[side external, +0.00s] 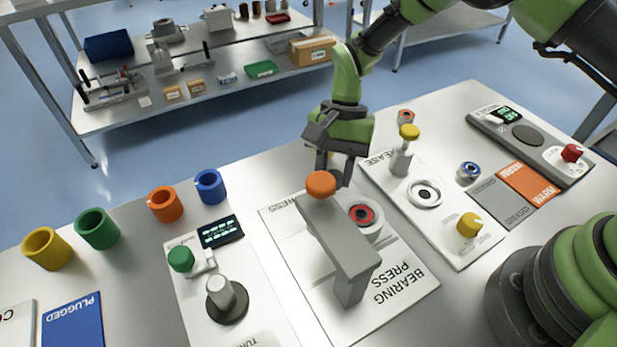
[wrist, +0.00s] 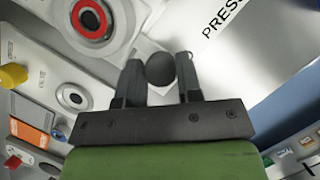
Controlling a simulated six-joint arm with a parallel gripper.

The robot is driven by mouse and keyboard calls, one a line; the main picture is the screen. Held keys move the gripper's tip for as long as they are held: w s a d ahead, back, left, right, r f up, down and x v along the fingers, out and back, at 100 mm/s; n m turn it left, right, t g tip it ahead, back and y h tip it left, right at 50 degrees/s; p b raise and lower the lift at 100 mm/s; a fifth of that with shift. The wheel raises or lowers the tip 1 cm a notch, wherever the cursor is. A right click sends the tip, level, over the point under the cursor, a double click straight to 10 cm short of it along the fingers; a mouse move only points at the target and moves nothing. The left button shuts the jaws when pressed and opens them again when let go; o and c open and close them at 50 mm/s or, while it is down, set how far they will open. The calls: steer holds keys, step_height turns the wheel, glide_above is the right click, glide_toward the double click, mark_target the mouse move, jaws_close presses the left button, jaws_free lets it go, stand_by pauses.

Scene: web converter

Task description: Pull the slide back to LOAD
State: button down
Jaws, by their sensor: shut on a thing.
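The bearing press (side external: 352,260) is a grey arm with an orange knob on top, standing on a white base plate (side external: 405,290) lettered BEARING PRESS. A round nest with a red ring (side external: 364,214) sits beside the press arm; it also shows at the top of the wrist view (wrist: 92,17). My gripper (side external: 336,178) reaches down behind the orange knob. In the wrist view my gripper (wrist: 160,78) is shut on a dark round knob (wrist: 160,68), one finger on each side. In the side view this knob is hidden. Any LOAD marking is not readable.
The release station (side external: 425,205), with a yellow-topped post (side external: 408,137) and yellow knob (side external: 469,224), is right of the press. A tuner panel (side external: 228,285) with a green knob is left. Coloured cups (side external: 97,229) line the back left. A low shelf (side external: 200,75) stands behind.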

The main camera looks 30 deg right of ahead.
steer(key=shift+d, duration=0.35)
steer(key=c, duration=0.8)
jaws_free()
steer(key=shift+r, duration=0.1)
steer(key=v, duration=0.9)
steer(key=shift+w+d+r, duration=0.1)
steer(key=shift+w+r, duration=0.05)
steer(key=shift+r, duration=0.2)
